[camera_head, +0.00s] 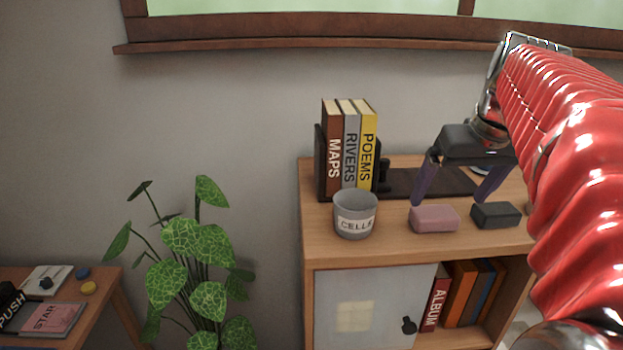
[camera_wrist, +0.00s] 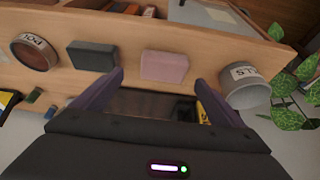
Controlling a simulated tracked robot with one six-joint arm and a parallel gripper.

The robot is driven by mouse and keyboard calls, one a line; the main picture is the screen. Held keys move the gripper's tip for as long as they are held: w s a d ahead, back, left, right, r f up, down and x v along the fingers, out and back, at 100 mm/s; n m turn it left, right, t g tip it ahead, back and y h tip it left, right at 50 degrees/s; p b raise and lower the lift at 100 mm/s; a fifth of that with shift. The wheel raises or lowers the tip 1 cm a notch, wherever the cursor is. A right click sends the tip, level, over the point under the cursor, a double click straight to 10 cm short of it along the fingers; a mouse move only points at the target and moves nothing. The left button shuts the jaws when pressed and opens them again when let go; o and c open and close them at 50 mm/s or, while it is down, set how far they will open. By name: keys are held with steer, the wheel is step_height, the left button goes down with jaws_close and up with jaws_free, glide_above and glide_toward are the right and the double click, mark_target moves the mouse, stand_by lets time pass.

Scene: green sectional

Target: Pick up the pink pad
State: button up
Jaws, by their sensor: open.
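The pink pad (camera_head: 433,218) is a small rounded block lying on top of the wooden cabinet, between a grey cup and a dark grey block. The wrist view shows the pink pad (camera_wrist: 165,67) too, ahead of the fingers and roughly between their lines. My gripper (camera_head: 453,200) is open and empty, with its purple fingers pointing down above the cabinet top, behind the pad in the head view. In the wrist view the fingers of my gripper (camera_wrist: 168,82) are spread wide. I see no contact between fingers and pad.
The dark block (camera_head: 496,215) is close on the pad's right, the grey cup (camera_head: 355,215) on its left. Books (camera_head: 348,145) stand in a dark holder behind the cup. A round labelled pot (camera_wrist: 35,52) stands beyond the dark block. The cabinet's front edge is near the pad.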

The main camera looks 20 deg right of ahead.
mark_target(437, 213)
steer(key=shift+w+f, duration=0.25)
steer(key=shift+f, duration=0.4)
steer(key=shift+a+x, duration=0.15)
steer(key=shift+x, duration=1.15)
steer(key=shift+a+x, duration=0.1)
steer(key=shift+x, duration=1.2)
steer(key=shift+c, duration=0.3)
steer(key=c, duration=1.1)
